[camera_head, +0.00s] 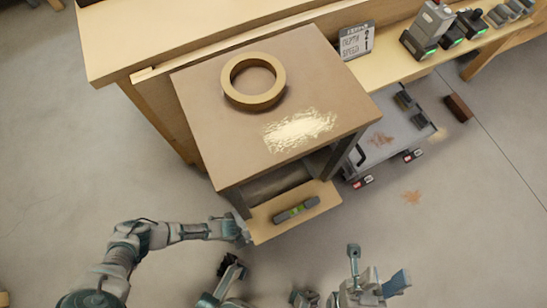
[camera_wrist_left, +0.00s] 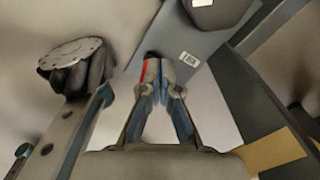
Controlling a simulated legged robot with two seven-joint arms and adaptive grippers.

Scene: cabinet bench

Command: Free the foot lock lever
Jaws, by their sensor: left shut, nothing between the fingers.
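The brown-topped cabinet (camera_head: 215,85) stands in the middle of the head view. My left arm reaches from the left to beside its open drawer (camera_head: 265,225); the gripper end is mostly hidden there. In the left wrist view my left gripper (camera_wrist_left: 160,70) is shut and empty, its tips close to a grey panel (camera_wrist_left: 195,50) with a white label. A small red part (camera_wrist_left: 145,75) shows at the left fingertip; I cannot tell whether it is the foot lock lever or whether they touch. My right gripper (camera_head: 377,268) appears open and empty at the bottom, in front of the cabinet.
A ring (camera_head: 238,98) lies on the cabinet top beside a pale scuffed patch (camera_head: 300,130). A grey tool (camera_head: 296,210) lies in the drawer. A low grey cart (camera_head: 385,150) with red-marked casters stands to the right. The floor at right is mostly clear.

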